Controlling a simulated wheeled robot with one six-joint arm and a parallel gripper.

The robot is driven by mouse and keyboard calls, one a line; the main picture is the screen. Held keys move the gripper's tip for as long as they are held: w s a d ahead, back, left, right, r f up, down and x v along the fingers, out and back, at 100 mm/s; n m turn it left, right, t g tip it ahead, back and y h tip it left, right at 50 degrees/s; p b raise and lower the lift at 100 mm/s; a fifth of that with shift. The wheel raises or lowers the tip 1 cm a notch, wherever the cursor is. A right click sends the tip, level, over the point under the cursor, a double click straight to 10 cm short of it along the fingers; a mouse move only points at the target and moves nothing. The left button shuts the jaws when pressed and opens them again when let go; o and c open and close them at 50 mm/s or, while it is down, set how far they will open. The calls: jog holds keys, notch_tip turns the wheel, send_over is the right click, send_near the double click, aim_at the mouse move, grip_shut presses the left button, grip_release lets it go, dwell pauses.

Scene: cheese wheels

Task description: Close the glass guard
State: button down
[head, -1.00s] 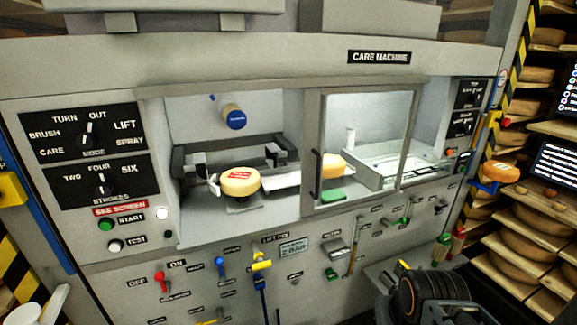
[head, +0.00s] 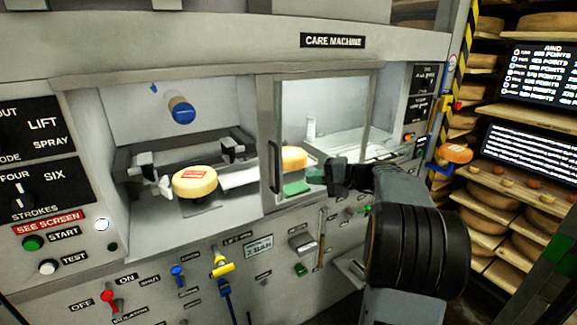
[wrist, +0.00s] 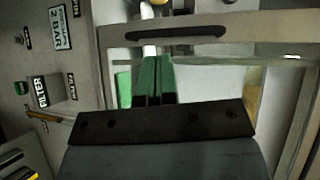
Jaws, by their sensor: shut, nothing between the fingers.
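The glass guard (head: 325,107) is a framed clear pane on the front of the care machine. It covers the right part of the opening and leaves the left part uncovered. Its dark upright handle (head: 274,167) is on its left frame bar; in the wrist view the handle (wrist: 175,33) runs across the top. My gripper (head: 316,175) is in front of the lower pane, right of the handle and apart from it. Its green-tipped fingers (wrist: 155,62) are together with nothing between them. I cannot tell whether they touch the glass.
A yellow cheese wheel (head: 195,183) with a red label sits in the uncovered left bay, under a blue-ended cylinder (head: 181,110). A green pad (head: 297,188) is behind the glass. Levers, including a yellow one (head: 222,267), stick out below. Cheese shelves (head: 490,212) stand at the right.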

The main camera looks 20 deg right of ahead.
aim_at(288, 161)
jog(key=w+d+r+t, duration=0.1)
jog(key=d+r+t, duration=0.15)
jog(key=d, duration=0.35)
jog(key=shift+m+t, duration=0.25)
jog(key=shift+m, duration=0.15)
jog(key=shift+s+a+f+p+x, duration=0.1)
jog(key=shift+s+a+p+x, duration=0.35)
jog(key=shift+x, duration=1.6)
jog(key=shift+s+a+f+p+x, duration=0.25)
jog(key=shift+p+x, duration=0.35)
jog(key=shift+x, duration=1.45)
jog(key=shift+s+a+r+p+x, duration=0.15)
jog(key=shift+a+p+x, duration=0.3)
jog(key=shift+x, duration=1.55)
